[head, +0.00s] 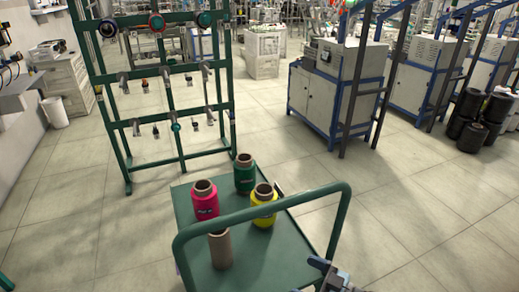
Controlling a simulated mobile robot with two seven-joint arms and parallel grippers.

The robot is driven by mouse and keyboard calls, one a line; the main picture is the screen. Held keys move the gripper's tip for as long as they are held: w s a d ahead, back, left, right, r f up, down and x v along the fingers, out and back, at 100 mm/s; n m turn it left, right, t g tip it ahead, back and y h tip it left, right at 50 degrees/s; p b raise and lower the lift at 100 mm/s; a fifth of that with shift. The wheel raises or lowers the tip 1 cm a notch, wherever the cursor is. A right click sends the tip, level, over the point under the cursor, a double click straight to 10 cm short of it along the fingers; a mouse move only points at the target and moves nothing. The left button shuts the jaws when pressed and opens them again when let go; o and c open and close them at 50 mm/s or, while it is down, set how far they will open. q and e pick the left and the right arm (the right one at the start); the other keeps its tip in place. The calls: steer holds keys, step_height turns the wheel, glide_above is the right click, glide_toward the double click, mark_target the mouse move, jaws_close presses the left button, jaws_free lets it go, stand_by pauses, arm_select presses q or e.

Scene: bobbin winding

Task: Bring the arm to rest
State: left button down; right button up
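A green cart (271,271) with a bent tube handle stands in front of me. On its top stand a pink bobbin (205,207), a green bobbin (245,178), a yellow bobbin (262,213) and a bare brown tube (220,251), all upright. The handle crosses in front of the yellow bobbin and the tube. Part of my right gripper (333,277) shows at the bottom edge, just right of the cart handle. Its fingers cannot be made out, and it touches no bobbin that I can see. My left gripper is out of view.
A green rack (175,117) with pegs and a few small spools stands behind the cart at the left. Grey cabinets (345,90) in blue frames stand at the right, with black rolls (467,115) beyond. A white bin (55,112) is far left. Tiled floor right of the cart is clear.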

steer(key=s+a+r+y, duration=0.1)
steer(key=a+r, duration=0.1)
steer(key=a, duration=0.4)
steer(key=s+d+f+m+h, duration=0.2)
steer(key=s+d+f+h, duration=0.2)
steer(key=s+d+h, duration=0.6)
steer(key=s+d+f+m+h, duration=0.25)
steer(key=s+d, duration=0.45)
steer(key=d, duration=0.6)
steer(key=w+a+r+m+t, duration=0.15)
steer(key=a+m, duration=0.25)
steer(key=a, duration=0.7)
arm_select(q)
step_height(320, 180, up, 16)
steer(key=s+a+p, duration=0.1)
steer(key=p, duration=2.3)
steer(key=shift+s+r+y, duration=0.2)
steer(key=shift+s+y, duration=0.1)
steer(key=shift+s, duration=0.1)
arm_select(e)
step_height(320, 180, up, 16)
steer(key=d, duration=0.2)
steer(key=shift+s+d+r+h, duration=0.15)
steer(key=shift+s+h, duration=0.2)
steer(key=shift+s, duration=0.1)
